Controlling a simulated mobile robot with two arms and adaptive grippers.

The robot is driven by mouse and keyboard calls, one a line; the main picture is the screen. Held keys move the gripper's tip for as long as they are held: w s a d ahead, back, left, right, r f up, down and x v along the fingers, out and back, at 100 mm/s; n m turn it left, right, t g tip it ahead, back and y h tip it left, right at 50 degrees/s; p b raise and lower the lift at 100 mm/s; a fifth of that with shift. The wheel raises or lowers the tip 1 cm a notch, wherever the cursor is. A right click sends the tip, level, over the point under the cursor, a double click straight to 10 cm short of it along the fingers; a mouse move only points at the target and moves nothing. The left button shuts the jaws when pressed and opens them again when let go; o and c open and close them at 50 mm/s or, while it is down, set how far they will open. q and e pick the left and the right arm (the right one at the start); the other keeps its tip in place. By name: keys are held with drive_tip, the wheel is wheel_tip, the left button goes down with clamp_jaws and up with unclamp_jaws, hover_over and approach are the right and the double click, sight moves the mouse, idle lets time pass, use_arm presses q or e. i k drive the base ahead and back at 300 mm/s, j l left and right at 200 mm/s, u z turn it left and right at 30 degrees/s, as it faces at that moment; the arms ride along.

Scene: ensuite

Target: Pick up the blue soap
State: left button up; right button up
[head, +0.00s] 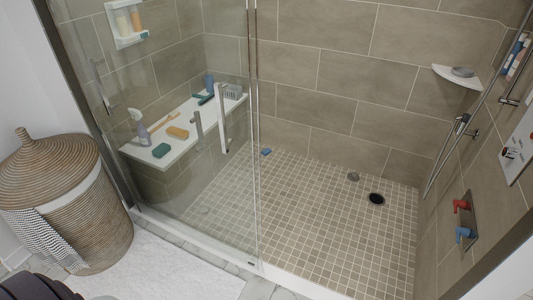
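A small blue block (266,152), which looks like the blue soap, lies on the tiled shower floor near the back wall, just right of the glass panel's edge. It is too small to make out in detail. A blue-green block (160,150) lies on the front end of the white bench behind the glass. Neither of my grippers is in view.
The white bench (136,152) also holds a spray bottle (143,129), an orange block (178,133) and a blue bottle (209,82). A glass panel (226,190) covers the shower's left side; the right is open. A wicker basket (100,222) stands left.

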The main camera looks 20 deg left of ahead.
sight(266, 151)
drive_tip(key=z, duration=3.45)
drive_tip(key=j+z, duration=0.1)
drive_tip(key=z, duration=0.85)
drive_tip(key=k+j+z, duration=0.1)
drive_tip(key=z, duration=0.85)
drive_tip(key=k+z, duration=0.15)
drive_tip(key=z, duration=0.3)
drive_tip(key=k, duration=1.9)
drive_tip(key=k+j+u, duration=0.1)
drive_tip(key=k+u, duration=0.15)
drive_tip(key=k, duration=0.2)
drive_tip(key=k+j+u, duration=0.25)
drive_tip(key=k, duration=0.2)
drive_tip(key=k+l+u, duration=0.1)
drive_tip(key=u, duration=0.3)
drive_tip(key=k+u, duration=0.55)
drive_tip(key=u, duration=0.25)
drive_tip(key=k+u, duration=0.2)
drive_tip(key=u, duration=0.2)
drive_tip(key=k+u, duration=0.15)
drive_tip(key=u, duration=0.3)
drive_tip(key=k+u, duration=0.15)
drive_tip(key=u, duration=0.35)
drive_tip(key=k+j+u, duration=0.1)
drive_tip(key=u, duration=0.35)
drive_tip(key=k+j+u, duration=0.15)
drive_tip(key=u, duration=0.3)
